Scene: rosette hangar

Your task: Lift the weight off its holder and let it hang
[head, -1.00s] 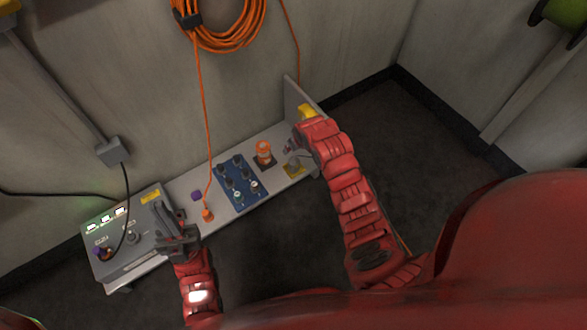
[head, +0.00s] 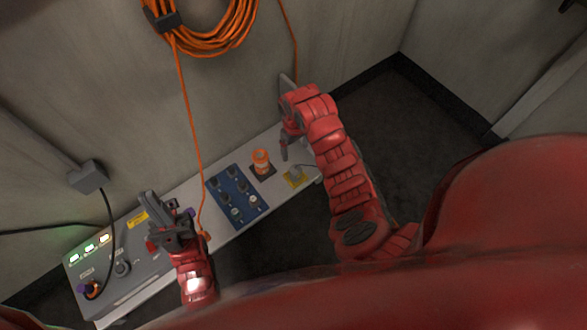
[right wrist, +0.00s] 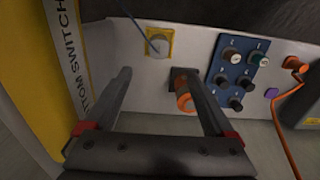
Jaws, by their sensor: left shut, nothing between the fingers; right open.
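A small grey round piece with a thin cord (head: 295,175), apparently the weight, sits on a yellow square plate near the bench's right end. In the right wrist view the weight (right wrist: 158,46) lies beyond the fingertips, roughly between their lines, with its cord running to the upper left. My right gripper (head: 285,147) is open and empty above the bench, behind the weight. In its wrist view the right gripper (right wrist: 156,75) has its right finger partly covering an orange cylinder. My left gripper (head: 152,203) is shut and empty above the grey control box.
The orange cylinder (head: 261,157) stands on a dark square beside the weight. A blue panel of knobs (head: 232,192) is further left. The grey control box (head: 125,262) has lit indicators. A yellow upright with lettering (right wrist: 35,85) is close to the right gripper. Orange cable hangs on the wall.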

